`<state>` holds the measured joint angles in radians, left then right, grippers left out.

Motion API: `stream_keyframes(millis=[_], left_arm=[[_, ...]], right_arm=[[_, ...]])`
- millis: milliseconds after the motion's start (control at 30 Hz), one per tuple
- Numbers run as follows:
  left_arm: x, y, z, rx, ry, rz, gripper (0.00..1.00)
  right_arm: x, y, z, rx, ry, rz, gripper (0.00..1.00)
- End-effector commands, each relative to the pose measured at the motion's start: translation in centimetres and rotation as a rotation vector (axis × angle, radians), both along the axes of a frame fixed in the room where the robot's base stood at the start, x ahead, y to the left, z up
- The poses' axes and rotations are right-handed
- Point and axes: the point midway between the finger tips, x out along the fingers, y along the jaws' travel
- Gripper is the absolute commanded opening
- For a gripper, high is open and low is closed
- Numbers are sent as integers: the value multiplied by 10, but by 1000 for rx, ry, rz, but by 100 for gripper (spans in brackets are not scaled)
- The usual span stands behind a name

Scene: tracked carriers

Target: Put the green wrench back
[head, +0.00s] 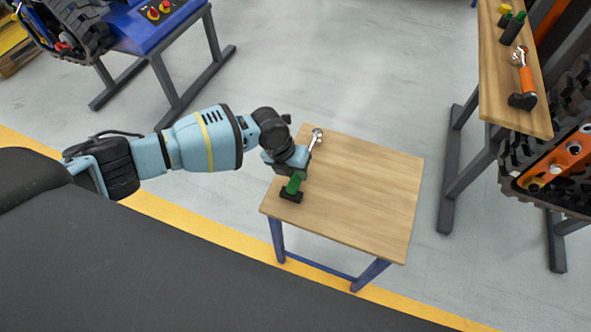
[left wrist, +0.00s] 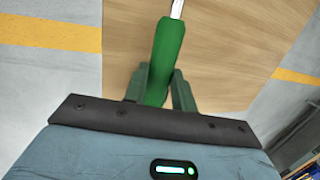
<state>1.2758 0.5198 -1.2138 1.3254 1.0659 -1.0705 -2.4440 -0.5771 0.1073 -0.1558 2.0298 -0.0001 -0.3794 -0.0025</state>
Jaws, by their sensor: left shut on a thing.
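The green wrench (head: 294,184) has a green handle and a silver head, which points to the back of the small wooden table (head: 370,190). My left gripper (head: 289,170) is over the table's left part and is shut on the wrench's handle. In the left wrist view the green handle of the wrench (left wrist: 165,50) runs between the two fingers of my left gripper (left wrist: 158,90). A black block (head: 291,197) sits at the handle's near end; I cannot tell whether the wrench rests on it. My right gripper is not in view.
A wooden bench (head: 497,75) at the right carries an orange wrench (head: 526,78) with a black block at its end, and small green and yellow items. A tracked carrier (head: 560,160) stands beside it. A blue bench (head: 155,35) stands back left. Most of the small table is bare.

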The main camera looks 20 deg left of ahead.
Motion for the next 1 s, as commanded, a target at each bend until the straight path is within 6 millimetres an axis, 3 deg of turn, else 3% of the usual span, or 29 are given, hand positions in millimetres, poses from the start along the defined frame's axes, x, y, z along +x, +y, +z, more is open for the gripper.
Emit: stream_keyframes(millis=[133,167,300,667,767,1000], left_arm=[[1,0,-2,-1,-2,0,0],[0,0,-2,0,0,0,30],[0,0,-1,0,0,0,48],[1,1,3,0,-2,1,48],[0,4,13,0,-4,1,48],[-6,16,58,0,-5,-1,48]], right_arm=[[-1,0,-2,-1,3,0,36],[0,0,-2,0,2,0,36],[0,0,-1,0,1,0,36],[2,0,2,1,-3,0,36],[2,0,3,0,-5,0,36],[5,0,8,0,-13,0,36]])
